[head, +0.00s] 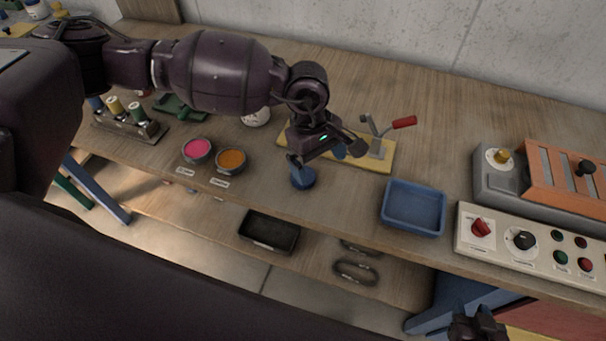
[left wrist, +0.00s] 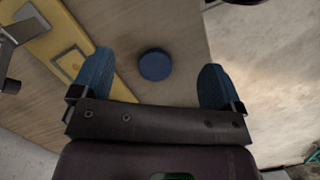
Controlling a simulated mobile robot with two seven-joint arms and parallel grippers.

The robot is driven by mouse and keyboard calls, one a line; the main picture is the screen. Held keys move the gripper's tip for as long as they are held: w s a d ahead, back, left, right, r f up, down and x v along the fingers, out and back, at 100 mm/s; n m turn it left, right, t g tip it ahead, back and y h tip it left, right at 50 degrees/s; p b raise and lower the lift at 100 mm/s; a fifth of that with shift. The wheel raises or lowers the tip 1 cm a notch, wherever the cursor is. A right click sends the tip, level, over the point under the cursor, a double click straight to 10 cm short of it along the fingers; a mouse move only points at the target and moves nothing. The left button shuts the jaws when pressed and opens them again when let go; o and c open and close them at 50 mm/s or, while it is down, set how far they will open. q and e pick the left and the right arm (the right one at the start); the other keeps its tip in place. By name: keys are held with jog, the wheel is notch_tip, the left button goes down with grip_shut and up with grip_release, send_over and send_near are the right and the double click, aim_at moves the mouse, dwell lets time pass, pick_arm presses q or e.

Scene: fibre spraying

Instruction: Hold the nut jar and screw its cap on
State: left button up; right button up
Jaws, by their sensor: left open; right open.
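A round blue cap (left wrist: 155,65) lies flat on the wooden bench, seen in the left wrist view between my left gripper's fingers and apart from both. My left gripper (head: 317,158) points down over the bench, open and empty, with blue finger pads (left wrist: 155,85). A whitish jar (head: 257,117), probably the nut jar, stands behind my left arm, mostly hidden. My right gripper (head: 478,325) is at the bottom edge of the head view, only partly in view, open and away from the bench objects.
A yellow board with a red-handled clamp (head: 380,158) lies just behind the left gripper. A blue tray (head: 441,232) and control panel (head: 540,252) are to the right. Pink (head: 197,149) and orange (head: 232,160) pots and a spool rack (head: 130,130) stand left. A lower shelf holds a black tray (head: 245,240).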

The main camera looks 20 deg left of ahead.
pick_arm(q)
jog(key=w+a, duration=0.1)
jog(key=w+a+y, duration=0.1)
jog(key=w+a+r+t+y, duration=0.1)
jog(key=a, duration=0.1)
jog(key=shift+a+m, duration=0.1)
jog(key=shift+m, duration=0.3)
pick_arm(e)
jog(key=shift+w+r, duration=0.25)
jog(key=shift+w, duration=0.2)
pick_arm(q)
notch_tip(320, 180, down, 6)
jog(key=shift+r, duration=0.25)
pick_arm(e)
jog(key=shift+s, duration=0.45)
jog(key=shift+w, duration=0.1)
